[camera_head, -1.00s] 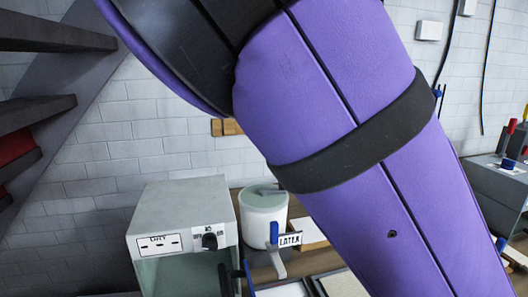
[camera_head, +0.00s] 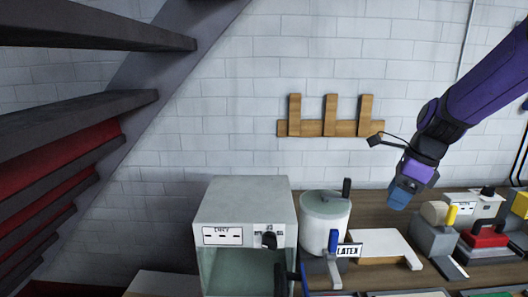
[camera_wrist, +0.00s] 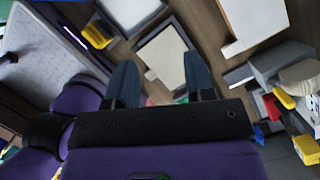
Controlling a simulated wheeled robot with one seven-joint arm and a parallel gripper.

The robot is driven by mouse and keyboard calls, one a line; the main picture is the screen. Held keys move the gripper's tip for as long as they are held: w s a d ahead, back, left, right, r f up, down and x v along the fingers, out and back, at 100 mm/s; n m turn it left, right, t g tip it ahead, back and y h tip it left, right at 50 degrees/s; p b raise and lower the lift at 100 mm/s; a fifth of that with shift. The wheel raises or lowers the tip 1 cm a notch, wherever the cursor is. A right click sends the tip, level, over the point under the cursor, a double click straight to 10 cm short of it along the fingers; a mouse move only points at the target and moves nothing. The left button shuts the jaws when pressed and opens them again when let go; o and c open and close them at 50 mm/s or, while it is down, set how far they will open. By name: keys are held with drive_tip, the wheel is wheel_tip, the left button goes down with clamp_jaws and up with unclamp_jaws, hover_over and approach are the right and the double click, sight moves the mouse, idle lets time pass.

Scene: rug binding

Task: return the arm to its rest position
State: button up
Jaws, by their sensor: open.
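My gripper (camera_head: 400,192) hangs at the right of the head view, above the back of the wooden bench and pointing down, with my purple arm coming in from the upper right. In the wrist view my gripper (camera_wrist: 163,85) shows two dark blue-grey fingers, spread apart with nothing between them. Beyond the fingers lies a framed pale panel (camera_wrist: 162,55) on the bench. The gripper touches nothing that I can see.
A grey box marked DRY (camera_head: 243,205) and a white pot by a LATEX label (camera_head: 325,215) stand left of the gripper. A wooden peg rack (camera_head: 330,128) is on the wall. Grey machines (camera_head: 435,238) stand at the right. Dark stair treads (camera_head: 80,112) fill the left.

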drive_tip(key=s+r+n+t+h, duration=0.1)
drive_tip(key=s+r+n, duration=0.3)
drive_tip(key=s+n, duration=0.6)
drive_tip(key=s+r+n+t+h, duration=0.2)
drive_tip(key=s+r+n, duration=0.3)
drive_tip(key=s+n, duration=0.6)
drive_tip(key=n+t, duration=0.1)
drive_tip(key=n, duration=0.1)
drive_tip(key=shift+s+d+r+n, duration=0.15)
drive_tip(key=shift+d+r+n, duration=0.05)
drive_tip(key=shift+d+n, duration=0.2)
